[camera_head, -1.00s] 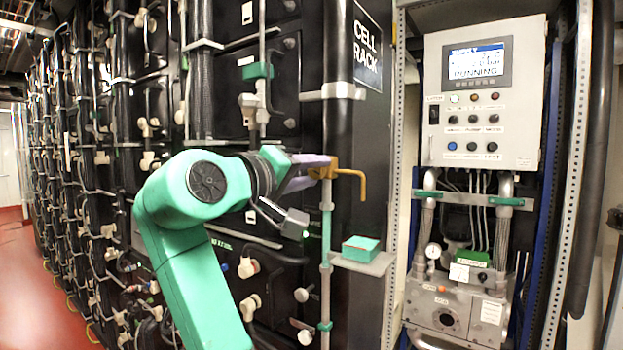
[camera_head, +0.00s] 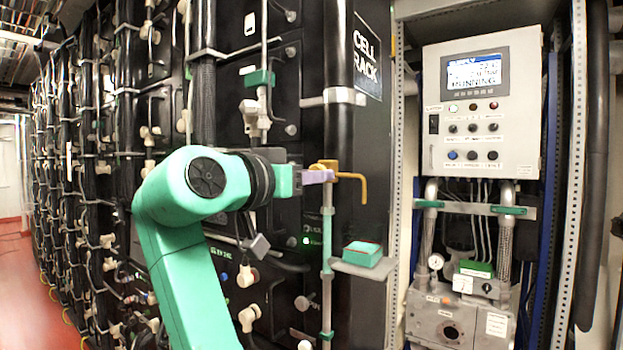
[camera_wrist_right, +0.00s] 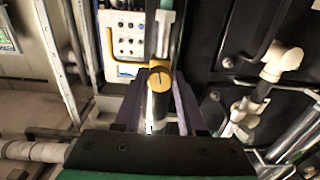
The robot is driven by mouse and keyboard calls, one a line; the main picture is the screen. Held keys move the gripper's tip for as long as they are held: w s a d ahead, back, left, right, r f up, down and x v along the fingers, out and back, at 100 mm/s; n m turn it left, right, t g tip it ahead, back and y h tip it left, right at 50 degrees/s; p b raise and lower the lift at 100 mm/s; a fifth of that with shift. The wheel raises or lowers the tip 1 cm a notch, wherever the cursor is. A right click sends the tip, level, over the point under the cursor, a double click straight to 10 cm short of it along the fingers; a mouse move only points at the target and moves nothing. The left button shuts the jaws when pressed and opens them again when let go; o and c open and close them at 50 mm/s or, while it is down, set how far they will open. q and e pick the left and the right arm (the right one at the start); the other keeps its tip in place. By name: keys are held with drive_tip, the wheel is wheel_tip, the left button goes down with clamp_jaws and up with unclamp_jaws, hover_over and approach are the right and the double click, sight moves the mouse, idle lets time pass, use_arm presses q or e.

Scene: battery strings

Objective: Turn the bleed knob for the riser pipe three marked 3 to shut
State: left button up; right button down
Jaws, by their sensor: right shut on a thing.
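A thin grey-green riser pipe (camera_head: 327,225) stands upright in front of the black rack, right of my right arm. A yellow-brass bleed fitting (camera_head: 330,165) with a spout hooking to the right and down sits at its top. My right gripper (camera_head: 318,176) has purple fingers at this fitting. In the right wrist view, the fingers (camera_wrist_right: 161,90) close on both sides of the yellow knob (camera_wrist_right: 160,79), which has a dark line on its face. The gripper is shut on the knob. No number 3 is readable. My left gripper is not in view.
A small shelf (camera_head: 358,268) with a green box (camera_head: 362,252) juts out below the spout. A control cabinet (camera_head: 480,110) stands to the right. Black rack columns with pipes and pale valves fill the left. A red floor strip (camera_head: 50,300) is clear at far left.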

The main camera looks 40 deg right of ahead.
drive_tip(key=shift+f+m, duration=0.15)
drive_tip(key=shift+m, duration=0.95)
drive_tip(key=c, duration=0.5)
unclamp_jaws()
drive_tip(key=b+v, duration=0.3)
drive_tip(key=v, duration=1.1)
drive_tip(key=shift+a, duration=0.25)
